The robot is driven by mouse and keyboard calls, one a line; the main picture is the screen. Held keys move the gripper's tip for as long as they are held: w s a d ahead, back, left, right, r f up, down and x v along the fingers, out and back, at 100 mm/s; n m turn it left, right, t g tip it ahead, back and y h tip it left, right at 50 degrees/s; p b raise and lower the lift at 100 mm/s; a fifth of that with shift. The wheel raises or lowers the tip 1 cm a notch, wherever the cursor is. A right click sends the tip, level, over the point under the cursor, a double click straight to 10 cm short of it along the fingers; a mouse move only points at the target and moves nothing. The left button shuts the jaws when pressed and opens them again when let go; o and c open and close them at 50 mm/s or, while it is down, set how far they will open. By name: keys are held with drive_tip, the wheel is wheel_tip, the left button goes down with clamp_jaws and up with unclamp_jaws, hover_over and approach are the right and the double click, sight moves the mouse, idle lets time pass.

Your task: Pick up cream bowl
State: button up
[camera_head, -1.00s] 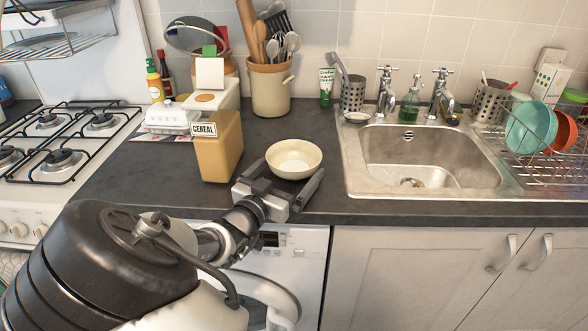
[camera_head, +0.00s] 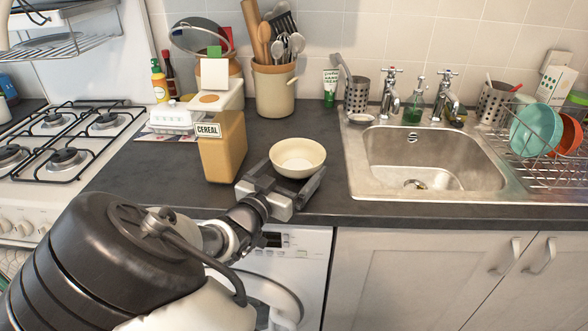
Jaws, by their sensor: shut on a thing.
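The cream bowl (camera_head: 298,157) is upright over the dark counter, between the cereal container and the sink. My gripper (camera_head: 296,177) reaches in from the front left and is shut on the bowl. Its fingers are at the bowl's near left and right sides. The bowl looks empty. Its underside is partly hidden by the gripper, so I cannot tell whether it touches the counter.
The cereal container (camera_head: 222,145) stands close to the left of my gripper. A utensil crock (camera_head: 274,90) stands behind. The sink (camera_head: 425,160) is to the right, with a dish rack (camera_head: 548,170) beyond it. Counter behind the bowl is clear.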

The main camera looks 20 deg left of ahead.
drive_tip(key=shift+r+p, duration=1.15)
drive_tip(key=shift+r, duration=3.35)
